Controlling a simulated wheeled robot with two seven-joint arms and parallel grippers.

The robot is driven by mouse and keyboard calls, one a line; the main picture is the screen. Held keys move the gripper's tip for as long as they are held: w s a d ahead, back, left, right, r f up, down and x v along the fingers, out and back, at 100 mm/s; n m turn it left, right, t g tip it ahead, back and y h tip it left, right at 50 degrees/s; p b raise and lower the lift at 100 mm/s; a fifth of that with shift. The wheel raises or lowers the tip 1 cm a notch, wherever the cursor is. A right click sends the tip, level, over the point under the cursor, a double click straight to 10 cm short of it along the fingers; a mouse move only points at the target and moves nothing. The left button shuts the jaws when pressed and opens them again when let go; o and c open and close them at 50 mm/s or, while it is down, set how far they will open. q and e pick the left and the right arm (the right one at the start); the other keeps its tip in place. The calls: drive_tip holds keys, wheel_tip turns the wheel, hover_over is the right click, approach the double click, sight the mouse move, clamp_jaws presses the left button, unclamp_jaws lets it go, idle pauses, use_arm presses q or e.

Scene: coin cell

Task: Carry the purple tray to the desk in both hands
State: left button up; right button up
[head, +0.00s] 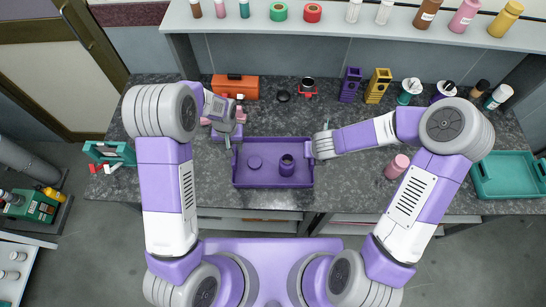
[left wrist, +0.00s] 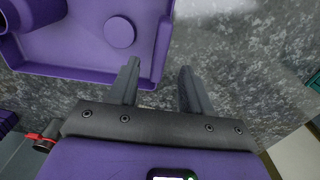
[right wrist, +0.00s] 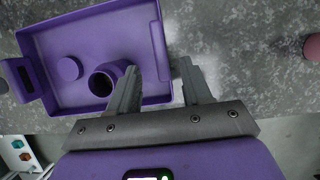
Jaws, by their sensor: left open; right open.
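The purple tray (head: 270,180) lies flat on the dark speckled desk, near its front edge. Inside it are a low purple disc (head: 255,162) and an open purple jar (head: 287,168). My left gripper (head: 229,141) is open at the tray's left side. In the left wrist view, its fingers (left wrist: 158,68) lie on either side of the tray's side wall as seen. My right gripper (head: 318,144) is open at the right side. In the right wrist view, its fingers (right wrist: 160,68) likewise appear either side of the handle wall. I cannot tell whether either touches the tray.
A pink cylinder (head: 397,166) stands right of the tray, and a teal tray (head: 510,178) lies at the far right. An orange toolbox (head: 236,86), racks and bottles line the back. A shelf (head: 340,22) with bottles and tape rolls hangs above. A teal bin (head: 110,152) is at left.

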use_arm(q)
drive_tip(key=shift+s, duration=0.1)
use_arm(e)
drive_tip(key=shift+s, duration=0.1)
use_arm(q)
drive_tip(key=shift+f, duration=0.15)
use_arm(e)
drive_tip(key=shift+f, duration=0.15)
use_arm(q)
drive_tip(key=shift+f, duration=3.7)
use_arm(e)
drive_tip(key=shift+x, duration=3.75)
use_arm(q)
drive_tip(key=shift+c, duration=0.3)
use_arm(e)
drive_tip(key=shift+c, duration=0.3)
use_arm(q)
clamp_jaws()
use_arm(e)
clamp_jaws()
